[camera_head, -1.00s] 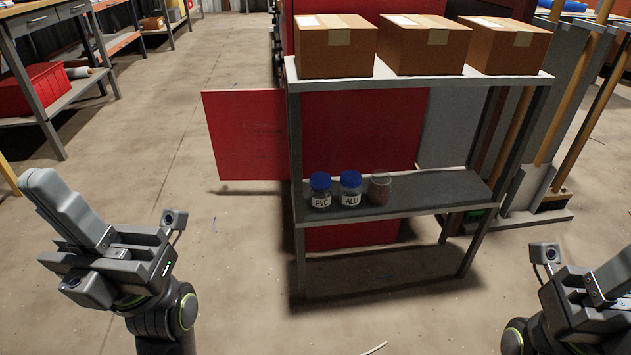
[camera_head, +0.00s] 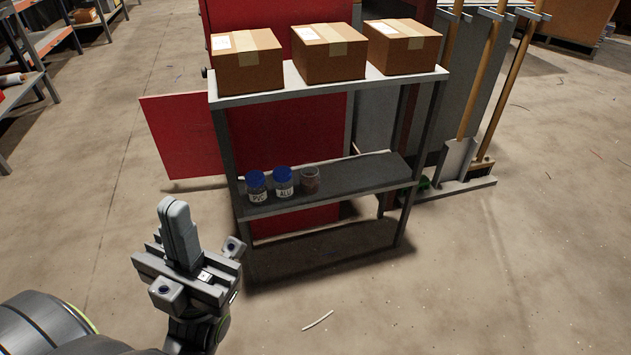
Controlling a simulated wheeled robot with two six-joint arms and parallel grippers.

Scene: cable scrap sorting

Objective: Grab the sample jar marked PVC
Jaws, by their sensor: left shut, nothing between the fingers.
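The PVC jar (camera_head: 257,187) is clear with a blue lid and a white label. It stands upright at the left end of the lower shelf (camera_head: 350,190). The similar ALU jar (camera_head: 284,183) stands just to its right. My left gripper (camera_head: 173,208) is in front of the shelf, to the left of and below the PVC jar in the picture. Its fingers are together, empty, and apart from the jar. My right gripper is out of view.
An open glass (camera_head: 310,180) with reddish contents stands right of the ALU jar. Three cardboard boxes (camera_head: 329,58) sit on the top shelf (camera_head: 285,83). A red panel (camera_head: 184,136) juts out left of the rack. A pale strip (camera_head: 318,321) lies on the otherwise open floor in front.

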